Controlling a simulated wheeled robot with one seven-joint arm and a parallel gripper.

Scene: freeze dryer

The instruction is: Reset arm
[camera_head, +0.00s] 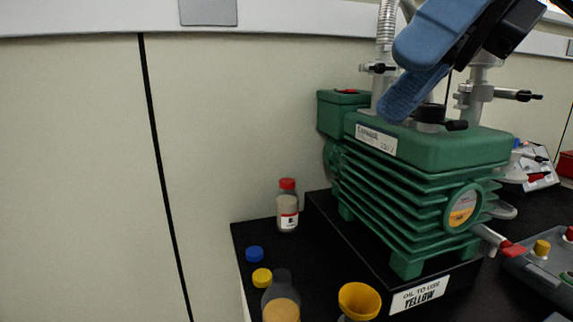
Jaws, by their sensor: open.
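My gripper (396,80) shows at the top right in the head view, with two blue fingers and a black body behind them. The fingers point down and left, with a gap between their tips and nothing visible held there. It is in front of the top of a green pump (430,150) and hides part of its upper fittings. Contact between the fingers and the pump cannot be told from this one view. The rest of my arm is mostly out of frame.
Grey trays with coloured parts lie right. The wall side is clear.

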